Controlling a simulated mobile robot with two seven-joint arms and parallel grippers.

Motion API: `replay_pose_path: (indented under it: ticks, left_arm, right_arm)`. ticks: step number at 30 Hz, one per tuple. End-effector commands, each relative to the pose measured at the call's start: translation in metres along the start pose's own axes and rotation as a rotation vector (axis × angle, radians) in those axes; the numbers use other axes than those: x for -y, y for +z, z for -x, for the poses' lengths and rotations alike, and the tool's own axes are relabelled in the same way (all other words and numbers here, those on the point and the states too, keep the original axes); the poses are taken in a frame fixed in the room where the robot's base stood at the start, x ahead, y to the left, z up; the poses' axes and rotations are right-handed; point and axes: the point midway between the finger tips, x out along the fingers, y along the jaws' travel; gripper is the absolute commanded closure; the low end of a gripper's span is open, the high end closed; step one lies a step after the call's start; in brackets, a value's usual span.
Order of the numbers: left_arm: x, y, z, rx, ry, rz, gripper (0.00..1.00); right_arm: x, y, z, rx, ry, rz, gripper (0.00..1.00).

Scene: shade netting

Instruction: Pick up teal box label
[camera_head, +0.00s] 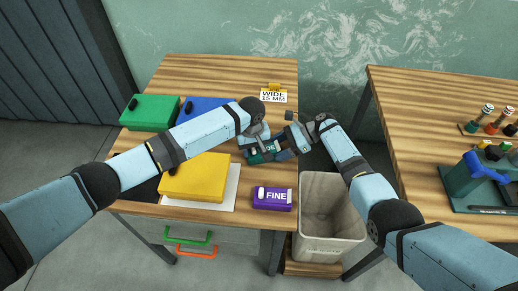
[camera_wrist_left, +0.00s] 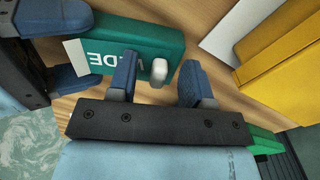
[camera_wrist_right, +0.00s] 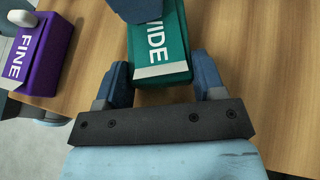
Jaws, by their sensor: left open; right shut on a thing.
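The teal box (camera_head: 262,154) lies on the striped wooden table, partly hidden by both grippers. It has white WIDE lettering, a white strip (camera_wrist_right: 165,70) at one end and a small white knob (camera_wrist_left: 159,72). My right gripper (camera_wrist_right: 160,62) is shut on the strip end of the teal box, one finger on each side. My left gripper (camera_wrist_left: 159,58) is open over the box, and the white knob shows between its fingers. Whether the left fingers touch the box is unclear.
A purple FINE box (camera_head: 272,198), yellow box (camera_head: 195,177), green box (camera_head: 150,112) and blue box (camera_head: 208,108) surround the work spot. A "WIDE 15 MM" card (camera_head: 273,96) stands behind. A grey bin (camera_head: 330,235) is right of the table; a second table (camera_head: 420,100) stands farther right.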

Motion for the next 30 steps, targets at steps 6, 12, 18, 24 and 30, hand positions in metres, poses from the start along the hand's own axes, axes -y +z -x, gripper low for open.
replay_pose_path:
  ticks: [6, 12, 18, 24, 30]
  left_arm:
    - [0.000, 0.000, 0.000, 0.000, 0.000, 0.000, 1.00]
    - [0.000, 0.000, 0.001, 0.000, 0.000, 0.000, 1.00]
    - [0.000, 0.000, 0.002, 0.000, 0.001, -0.001, 1.00]
    - [-0.002, 0.000, 0.030, -0.001, 0.003, -0.002, 1.00]
    - [-0.003, 0.000, 0.070, 0.000, 0.002, -0.001, 1.00]
  right_arm:
    - [0.000, 0.000, 0.000, 0.000, 0.000, 0.000, 0.75]
    - [0.000, 0.000, 0.000, 0.000, 0.000, 0.000, 0.75]
    - [0.000, 0.000, 0.000, 0.000, 0.000, 0.000, 0.75]
    - [0.000, 0.000, 0.000, -0.001, 0.000, 0.000, 0.75]
    - [0.000, 0.000, 0.000, 0.000, 0.000, 0.000, 0.75]
